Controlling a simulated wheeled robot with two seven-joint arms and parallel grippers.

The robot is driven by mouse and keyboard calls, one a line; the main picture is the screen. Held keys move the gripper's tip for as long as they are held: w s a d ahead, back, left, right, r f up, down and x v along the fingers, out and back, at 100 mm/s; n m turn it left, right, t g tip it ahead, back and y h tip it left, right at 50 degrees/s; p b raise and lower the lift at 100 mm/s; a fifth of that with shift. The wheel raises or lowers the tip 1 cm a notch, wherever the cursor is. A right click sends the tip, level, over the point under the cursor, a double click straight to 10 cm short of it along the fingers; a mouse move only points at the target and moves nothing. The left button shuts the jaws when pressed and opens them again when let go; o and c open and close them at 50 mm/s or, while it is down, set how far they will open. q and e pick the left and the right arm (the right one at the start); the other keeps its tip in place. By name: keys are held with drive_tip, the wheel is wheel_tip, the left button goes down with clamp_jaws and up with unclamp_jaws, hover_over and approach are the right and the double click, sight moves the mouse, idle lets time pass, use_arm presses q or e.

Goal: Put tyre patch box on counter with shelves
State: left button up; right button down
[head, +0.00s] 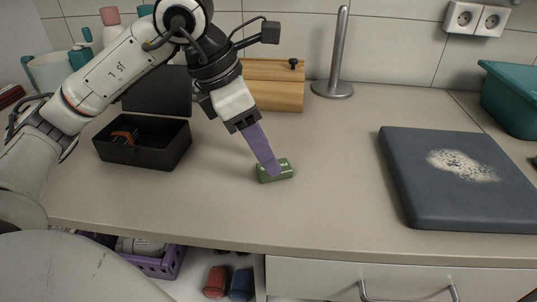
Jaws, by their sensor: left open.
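The small green box (283,171), which looks like the tyre patch box, lies on the beige counter (330,215) near its middle. My left gripper (271,168) reaches down from the upper left, its purple fingers at the green box and overlapping its left part in the head view. The gripper is open. Whether its fingers touch the box cannot be told. Below the counter there is an open shelf (205,267) with things on it. My right gripper is not in view.
A black open box (140,150) stands at the left, with a wooden box (275,90) and a metal paper-roll stand (335,70) behind. A dark blue board (410,180) lies at the right, near a teal bin (515,95). The counter's front middle is clear.

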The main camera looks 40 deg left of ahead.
use_arm(q)
drive_tip(key=p+v, duration=0.1)
drive_tip(key=v, duration=0.8)
